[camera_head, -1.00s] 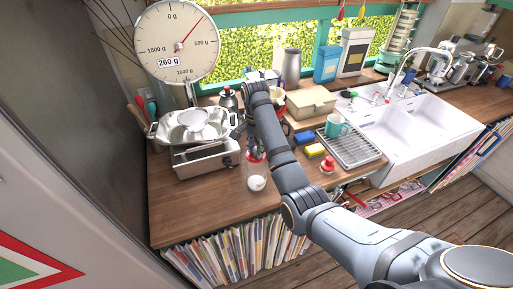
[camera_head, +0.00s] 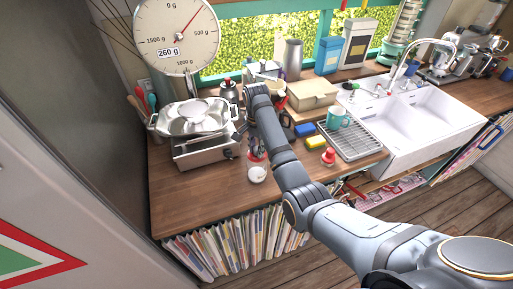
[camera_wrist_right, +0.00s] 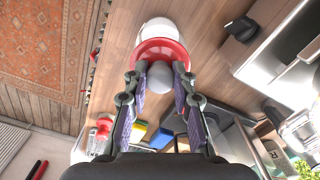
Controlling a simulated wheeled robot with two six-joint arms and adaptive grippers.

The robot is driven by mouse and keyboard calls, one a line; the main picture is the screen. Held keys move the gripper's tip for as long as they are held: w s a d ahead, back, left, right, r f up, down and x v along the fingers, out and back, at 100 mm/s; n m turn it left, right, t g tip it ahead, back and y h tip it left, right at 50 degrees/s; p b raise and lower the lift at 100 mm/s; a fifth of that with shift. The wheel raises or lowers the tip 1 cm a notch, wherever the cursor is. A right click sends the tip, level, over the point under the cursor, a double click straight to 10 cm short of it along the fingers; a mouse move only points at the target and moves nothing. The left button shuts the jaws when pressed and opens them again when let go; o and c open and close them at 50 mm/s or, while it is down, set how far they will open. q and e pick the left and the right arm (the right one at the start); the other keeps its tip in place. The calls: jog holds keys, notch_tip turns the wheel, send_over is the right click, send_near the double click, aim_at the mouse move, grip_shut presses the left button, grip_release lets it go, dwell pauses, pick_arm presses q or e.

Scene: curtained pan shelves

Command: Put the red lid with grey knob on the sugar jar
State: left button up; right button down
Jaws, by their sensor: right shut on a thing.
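My right gripper (camera_wrist_right: 158,105) is shut on the grey knob (camera_wrist_right: 160,77) of the red lid (camera_wrist_right: 147,51). In the head view the right gripper (camera_head: 253,146) is partly hidden by its arm, with the red lid (camera_head: 256,155) at its tips. The white jar (camera_head: 257,174) stands on the counter just in front of the lid. In the wrist view the jar (camera_wrist_right: 160,30) shows just beyond the lid, which covers part of it. I cannot tell whether lid and jar touch. My left gripper is not in view.
Another red lid (camera_head: 328,158) lies right of the jar, near a yellow sponge (camera_head: 315,142) and a drying rack (camera_head: 356,142) with a teal mug (camera_head: 338,118). A kitchen scale with a metal pan (camera_head: 190,125) stands at left. The wooden counter (camera_head: 195,200) left of the jar is clear.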

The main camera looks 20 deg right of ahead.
jog(key=shift+f, duration=0.6)
jog(key=c, duration=1)
grip_release()
